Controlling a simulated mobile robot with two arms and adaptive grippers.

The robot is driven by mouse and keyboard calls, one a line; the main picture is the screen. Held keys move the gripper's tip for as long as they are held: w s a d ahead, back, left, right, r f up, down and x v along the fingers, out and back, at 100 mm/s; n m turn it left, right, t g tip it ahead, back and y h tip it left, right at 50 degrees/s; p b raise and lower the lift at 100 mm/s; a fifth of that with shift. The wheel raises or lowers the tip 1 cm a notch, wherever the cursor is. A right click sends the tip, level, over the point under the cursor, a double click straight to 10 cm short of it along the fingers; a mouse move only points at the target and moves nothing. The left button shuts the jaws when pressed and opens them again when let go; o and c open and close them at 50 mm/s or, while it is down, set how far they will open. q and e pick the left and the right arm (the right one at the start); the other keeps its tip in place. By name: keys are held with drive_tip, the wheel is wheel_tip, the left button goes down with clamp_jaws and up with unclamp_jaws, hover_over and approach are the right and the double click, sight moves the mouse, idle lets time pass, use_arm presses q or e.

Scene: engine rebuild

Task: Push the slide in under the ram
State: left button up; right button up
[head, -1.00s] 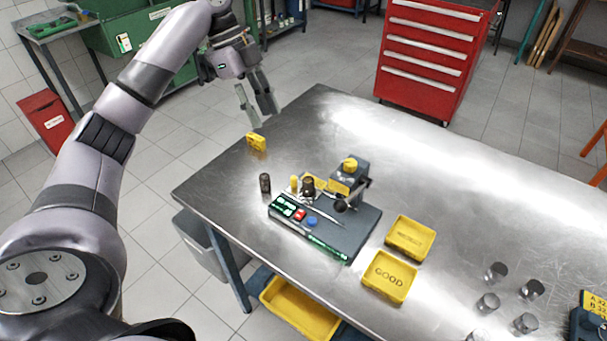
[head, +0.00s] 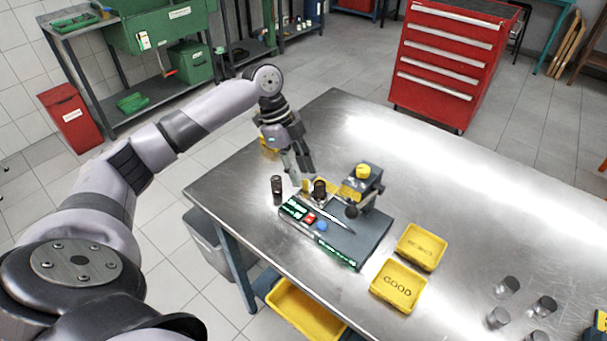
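A dark grey press fixture (head: 345,243) stands on the steel bench, with a yellow-capped press head (head: 363,172) at its back right. The ram under the head is too small to make out. A dark cylinder (head: 319,187) sits at the fixture's back left, left of the head, on what looks like the pale slide (head: 322,203). A small yellow post (head: 306,185) stands just left of this cylinder. My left gripper (head: 303,178) points down right by the yellow post. Its fingers look apart with nothing between them; whether they touch the post is unclear. My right gripper is out of view.
A second dark cylinder (head: 277,189) stands left of the fixture. Yellow trays marked REJECT (head: 422,247) and GOOD (head: 398,286) lie to its right. A yellow block (head: 268,147) is partly hidden behind my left arm. The back right of the bench (head: 470,190) is clear.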

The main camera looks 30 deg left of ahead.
use_arm(q)
drive_tip(key=shift+x, duration=1.15)
drive_tip(key=shift+c, duration=0.5)
clamp_jaws()
drive_tip(key=shift+d, duration=0.1)
